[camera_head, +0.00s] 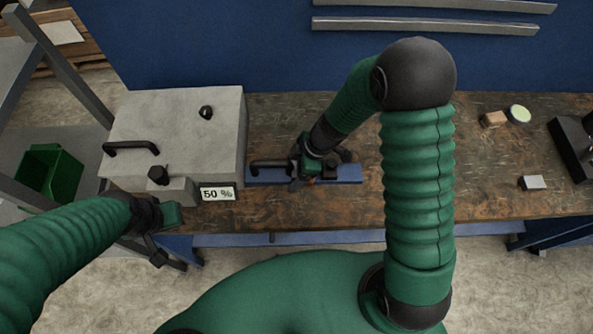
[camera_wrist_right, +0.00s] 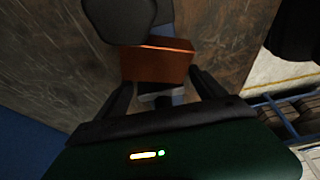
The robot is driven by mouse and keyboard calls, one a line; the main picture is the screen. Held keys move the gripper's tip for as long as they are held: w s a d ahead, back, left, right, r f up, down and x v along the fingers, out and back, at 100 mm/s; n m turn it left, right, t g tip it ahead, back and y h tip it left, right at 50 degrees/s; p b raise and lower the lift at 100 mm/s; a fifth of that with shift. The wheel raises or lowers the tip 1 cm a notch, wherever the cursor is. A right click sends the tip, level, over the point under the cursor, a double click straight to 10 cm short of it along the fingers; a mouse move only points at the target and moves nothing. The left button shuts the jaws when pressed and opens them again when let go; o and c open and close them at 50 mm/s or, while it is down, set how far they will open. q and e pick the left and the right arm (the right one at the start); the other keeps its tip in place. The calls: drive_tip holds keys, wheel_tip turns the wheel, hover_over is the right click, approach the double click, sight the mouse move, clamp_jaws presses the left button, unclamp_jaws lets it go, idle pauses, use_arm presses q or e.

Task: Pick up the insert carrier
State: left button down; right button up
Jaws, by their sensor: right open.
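My right gripper (camera_head: 303,178) is low over the workbench, at a flat blue strip (camera_head: 347,173) with a black handle (camera_head: 270,164) at its left. I cannot tell for sure which part here is the insert carrier. In the right wrist view, a copper-coloured block (camera_wrist_right: 157,62) lies just beyond and between the tips of my open right gripper (camera_wrist_right: 163,85). A small pale and dark piece sits below that block, partly hidden. My left gripper (camera_head: 158,232) hangs by the bench's front left edge; its jaw opening is unclear.
A grey box (camera_head: 185,118) with handle, knobs and a "50 %" display (camera_head: 217,193) stands left on the workbench (camera_head: 300,212). At right are a small wooden block (camera_head: 493,119), a round pale-green item (camera_head: 519,114), a light block (camera_head: 533,182) and a black device (camera_head: 572,148).

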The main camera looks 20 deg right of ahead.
drive_tip(key=shift+w+d, duration=0.15)
drive_tip(key=shift+d, duration=0.2)
drive_tip(key=shift+c, duration=1.4)
drive_tip(key=shift+a+r, duration=0.1)
drive_tip(key=shift+a, duration=0.45)
drive_tip(key=c, duration=0.7)
drive_tip(key=shift+d, duration=0.15)
drive_tip(key=c, duration=0.8)
clamp_jaws()
drive_tip(key=shift+d, duration=0.1)
